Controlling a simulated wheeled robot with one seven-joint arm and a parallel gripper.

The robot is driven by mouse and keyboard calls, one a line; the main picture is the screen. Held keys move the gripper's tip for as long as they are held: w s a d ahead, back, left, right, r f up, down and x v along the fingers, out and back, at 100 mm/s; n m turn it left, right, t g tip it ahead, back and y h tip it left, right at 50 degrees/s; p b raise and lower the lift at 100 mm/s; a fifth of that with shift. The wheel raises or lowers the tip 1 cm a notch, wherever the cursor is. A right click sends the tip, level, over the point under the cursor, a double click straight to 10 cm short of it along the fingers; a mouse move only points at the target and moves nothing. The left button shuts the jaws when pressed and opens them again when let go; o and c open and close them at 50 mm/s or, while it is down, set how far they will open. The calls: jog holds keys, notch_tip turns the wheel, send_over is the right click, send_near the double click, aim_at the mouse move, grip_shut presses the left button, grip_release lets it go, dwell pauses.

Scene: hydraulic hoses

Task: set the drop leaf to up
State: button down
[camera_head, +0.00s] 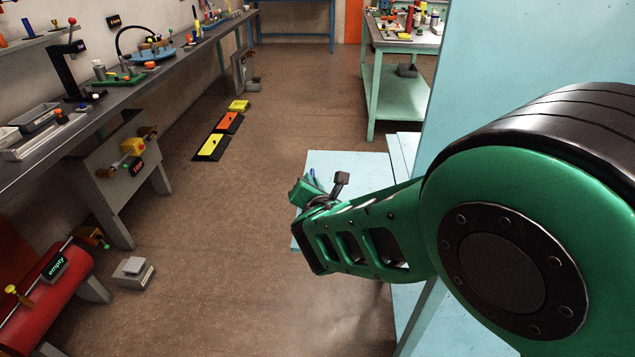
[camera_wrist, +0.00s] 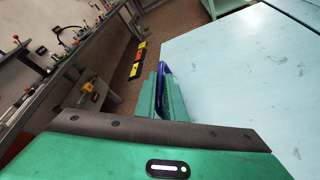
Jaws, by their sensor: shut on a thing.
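The drop leaf appears to be the pale blue panel (camera_head: 365,170) beyond and under my forearm in the head view. It fills the right of the wrist view (camera_wrist: 240,85), with a seam at its far right edge. My gripper (camera_head: 303,190) is at the panel's left edge. In the wrist view my green fingers (camera_wrist: 160,95) are closed around a dark blue curved piece (camera_wrist: 162,72), which looks like a handle at that edge. My arm hides much of the panel, and its exact tilt is hard to tell.
A long grey workbench (camera_head: 110,110) with tools runs along the left. A red cylinder (camera_head: 45,295) marked "empty" and a small grey box (camera_head: 133,272) are at lower left. A green-legged table (camera_head: 402,88) stands behind. A tall pale blue surface (camera_head: 500,50) is at right.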

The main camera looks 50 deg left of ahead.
jog(key=shift+s+r, duration=0.1)
jog(key=shift+r, duration=0.05)
jog(key=c, duration=1.8)
grip_release()
jog(key=shift+r, duration=0.1)
jog(key=shift+c, duration=0.2)
jog(key=shift+d, duration=0.15)
jog(key=v, duration=1)
jog(key=shift+s+d, duration=0.1)
jog(key=shift+d, duration=0.1)
